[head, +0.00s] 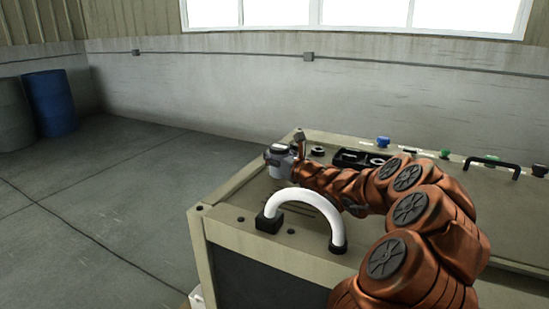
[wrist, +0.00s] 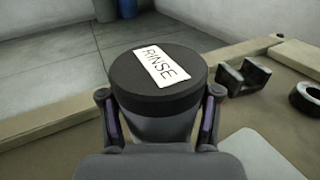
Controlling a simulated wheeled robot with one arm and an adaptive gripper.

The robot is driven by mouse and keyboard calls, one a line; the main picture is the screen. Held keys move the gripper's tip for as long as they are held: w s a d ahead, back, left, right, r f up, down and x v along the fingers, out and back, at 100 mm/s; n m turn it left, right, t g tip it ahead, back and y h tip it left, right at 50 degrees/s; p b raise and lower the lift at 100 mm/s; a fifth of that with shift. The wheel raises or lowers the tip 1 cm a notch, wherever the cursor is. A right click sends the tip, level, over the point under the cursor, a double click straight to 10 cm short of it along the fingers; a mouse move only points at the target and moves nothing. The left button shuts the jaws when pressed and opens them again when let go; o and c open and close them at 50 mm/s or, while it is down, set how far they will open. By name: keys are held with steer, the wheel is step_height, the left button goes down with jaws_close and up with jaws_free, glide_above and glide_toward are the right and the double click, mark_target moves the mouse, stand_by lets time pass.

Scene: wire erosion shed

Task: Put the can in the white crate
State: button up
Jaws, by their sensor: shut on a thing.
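My gripper (head: 290,160) is shut on the can (wrist: 158,82), near the left edge of the bench top in the head view. The can has a wide black lid with a white label reading RINSE. In the wrist view it stands upright between the two fingers of my gripper (wrist: 160,100). In the head view the can (head: 278,157) is small and partly covered by my gripper. I cannot tell whether its base touches the bench. A small white corner (head: 196,298) shows low beside the bench; it may be the white crate, mostly hidden.
The bench (head: 225,222) has a raised rim. A white curved handle (head: 300,196) stands at its front. A black tray (head: 348,158), a black ring (head: 318,151) and a blue knob (head: 382,142) lie behind my arm. Blue barrel (head: 50,104) stands far left; the floor between is clear.

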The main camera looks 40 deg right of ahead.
steer(key=shift+f, duration=0.25)
steer(key=o, duration=1.3)
steer(key=shift+c, duration=0.2)
steer(key=shift+r, duration=0.15)
